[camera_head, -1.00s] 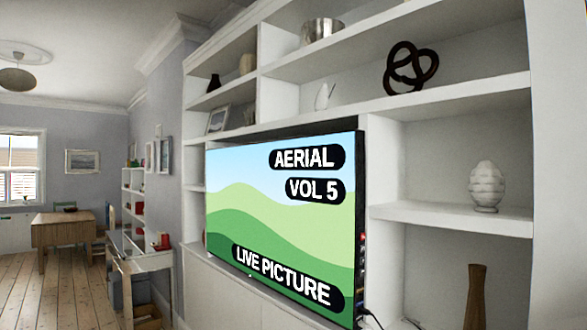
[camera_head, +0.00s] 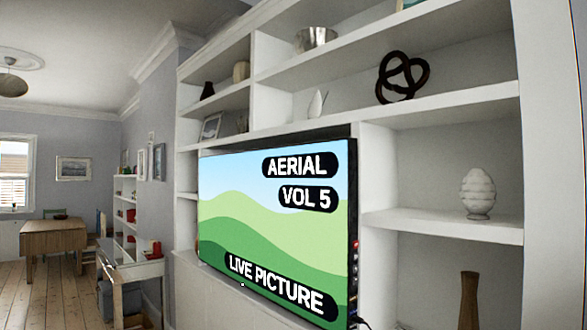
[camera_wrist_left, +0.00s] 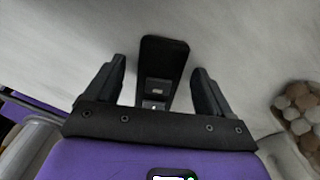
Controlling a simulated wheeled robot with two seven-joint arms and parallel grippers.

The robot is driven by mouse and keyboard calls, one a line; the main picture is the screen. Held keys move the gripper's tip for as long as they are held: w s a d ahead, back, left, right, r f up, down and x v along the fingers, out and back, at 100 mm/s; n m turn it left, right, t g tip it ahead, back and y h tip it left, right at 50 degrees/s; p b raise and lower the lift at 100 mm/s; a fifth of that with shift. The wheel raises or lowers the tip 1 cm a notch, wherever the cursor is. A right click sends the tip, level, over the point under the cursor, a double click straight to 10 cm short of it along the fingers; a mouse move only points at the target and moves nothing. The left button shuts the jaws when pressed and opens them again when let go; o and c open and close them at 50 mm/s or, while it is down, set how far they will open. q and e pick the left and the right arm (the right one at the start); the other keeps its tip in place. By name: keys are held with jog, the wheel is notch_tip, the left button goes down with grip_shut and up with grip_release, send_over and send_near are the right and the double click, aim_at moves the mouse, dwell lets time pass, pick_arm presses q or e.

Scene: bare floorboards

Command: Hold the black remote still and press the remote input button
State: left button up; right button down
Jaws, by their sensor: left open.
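The black remote (camera_wrist_left: 163,60) lies on a pale surface in the left wrist view. Its near end shows small lighter buttons; their labels are too small to read. My left gripper (camera_wrist_left: 160,78) is open, with one finger on each side of the remote and a visible gap on both sides. The remote's lower end is hidden behind the gripper body. In the head view, the television (camera_head: 277,232) shows a green hill picture with the words AERIAL, VOL 5 and LIVE PICTURE. Neither gripper shows in the head view.
A container of round brown and whitish things (camera_wrist_left: 300,112) sits at the right of the left wrist view. White shelving (camera_head: 440,222) with ornaments surrounds the television. A white desk (camera_head: 135,268) and a wooden table (camera_head: 52,237) stand further back at the left.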

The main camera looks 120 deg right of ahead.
pick_arm(q)
notch_tip(320, 180, up, 12)
dwell(0.5)
jog(key=shift+d, duration=0.1)
dwell(1.4)
